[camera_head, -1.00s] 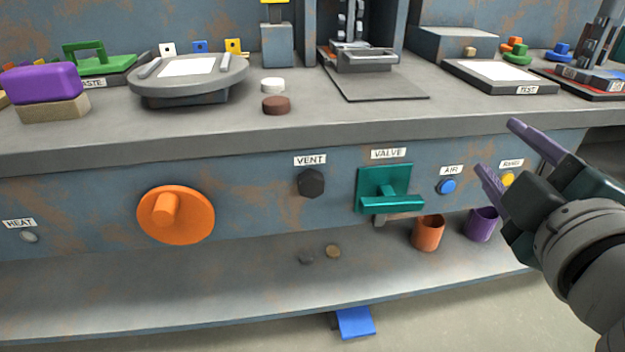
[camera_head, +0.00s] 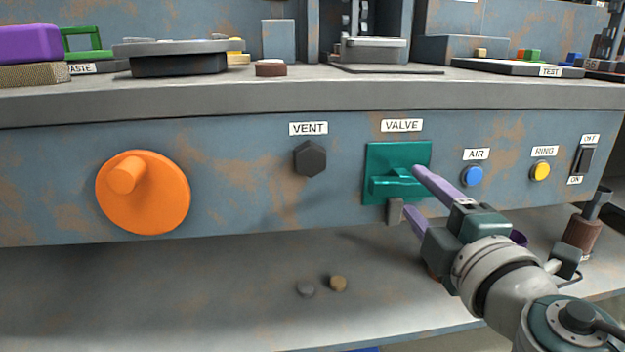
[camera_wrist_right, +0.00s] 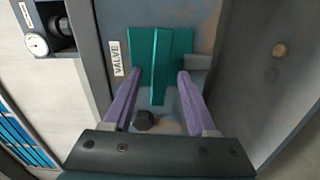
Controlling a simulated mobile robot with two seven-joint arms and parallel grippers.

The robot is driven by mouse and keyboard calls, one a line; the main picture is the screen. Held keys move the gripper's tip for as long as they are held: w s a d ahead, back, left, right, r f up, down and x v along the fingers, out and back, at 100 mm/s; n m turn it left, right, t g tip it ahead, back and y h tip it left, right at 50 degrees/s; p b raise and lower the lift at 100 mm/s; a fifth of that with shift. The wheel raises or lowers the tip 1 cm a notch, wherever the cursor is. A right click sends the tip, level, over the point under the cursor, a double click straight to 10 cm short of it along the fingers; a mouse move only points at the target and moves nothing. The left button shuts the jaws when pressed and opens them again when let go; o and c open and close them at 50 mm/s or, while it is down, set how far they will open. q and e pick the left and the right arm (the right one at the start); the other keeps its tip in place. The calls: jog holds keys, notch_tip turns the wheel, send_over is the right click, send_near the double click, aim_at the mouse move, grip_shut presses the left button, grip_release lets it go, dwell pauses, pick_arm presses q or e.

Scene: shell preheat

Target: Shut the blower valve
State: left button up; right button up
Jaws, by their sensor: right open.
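The blower valve is a teal plate (camera_head: 382,157) with a protruding teal handle (camera_head: 392,186), under the VALVE label on the bench's front panel. The handle's bar lies horizontal in the head view. My right gripper (camera_head: 411,189) is open, its purple fingertips at the right end of the handle, one higher and one lower. In the right wrist view the teal handle (camera_wrist_right: 161,62) stands ahead, between the open fingers (camera_wrist_right: 160,78), with a gap visible on each side. I cannot tell whether a finger touches the plate. My left gripper is out of view.
An orange round knob (camera_head: 143,192) and a dark hexagonal VENT knob (camera_head: 310,158) sit left of the valve. A blue AIR button (camera_head: 472,176), a yellow RING button (camera_head: 540,171) and a black switch (camera_head: 584,160) are to the right. A grey tab (camera_head: 394,212) juts below the plate.

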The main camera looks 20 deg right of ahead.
aim_at(412, 190)
jog(key=shift+x, duration=1.9)
grip_shut()
